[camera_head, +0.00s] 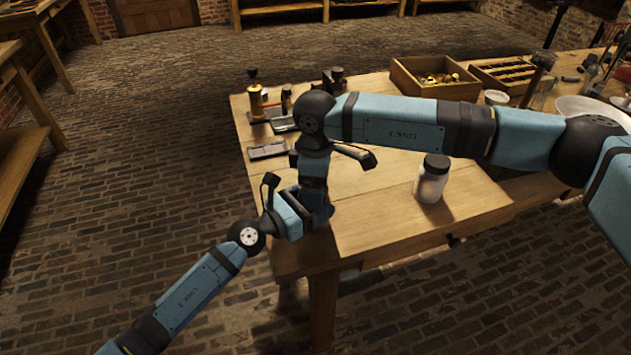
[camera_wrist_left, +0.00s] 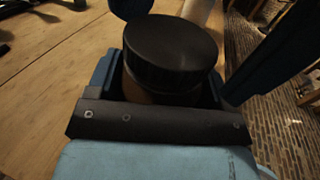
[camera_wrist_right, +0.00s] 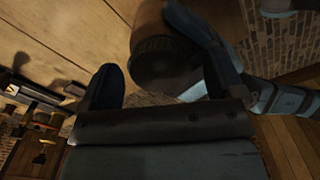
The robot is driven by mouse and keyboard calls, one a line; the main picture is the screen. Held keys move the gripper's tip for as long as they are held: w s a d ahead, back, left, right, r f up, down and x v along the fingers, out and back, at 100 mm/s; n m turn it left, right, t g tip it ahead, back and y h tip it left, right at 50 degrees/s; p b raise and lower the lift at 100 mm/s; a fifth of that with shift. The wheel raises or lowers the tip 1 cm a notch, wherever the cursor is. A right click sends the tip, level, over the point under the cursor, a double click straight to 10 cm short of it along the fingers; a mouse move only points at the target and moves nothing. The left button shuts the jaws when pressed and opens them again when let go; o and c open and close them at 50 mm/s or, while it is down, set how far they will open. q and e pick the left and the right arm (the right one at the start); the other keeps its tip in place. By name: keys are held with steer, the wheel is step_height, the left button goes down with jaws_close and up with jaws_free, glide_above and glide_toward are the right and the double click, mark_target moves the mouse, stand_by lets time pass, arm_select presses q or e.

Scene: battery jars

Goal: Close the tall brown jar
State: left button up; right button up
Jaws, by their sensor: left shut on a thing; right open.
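The tall brown jar (camera_wrist_left: 160,97) is between the fingers of my left gripper (camera_wrist_left: 165,85), which is shut on its body. A black lid (camera_wrist_left: 170,50) sits over the jar's top; I cannot tell whether it is fully seated. The right wrist view also shows the dark lid (camera_wrist_right: 165,62) and the brown jar body (camera_wrist_right: 150,25). My right gripper (camera_wrist_right: 160,80) is open, with its fingers on either side of the lid; contact is unclear. In the head view the jar is hidden behind my grippers, near the table's front left corner.
A pale jar with a dark lid (camera_head: 432,180) stands on the table (camera_head: 375,225) to the right. A wooden box (camera_head: 435,90) with brass pieces is at the back. A dark flat tray (camera_head: 268,150) and small tools lie at the left. The front middle of the table is clear.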

steer(key=shift+r, duration=0.1)
steer(key=shift+r, duration=2.15)
steer(key=shift+c, duration=0.4)
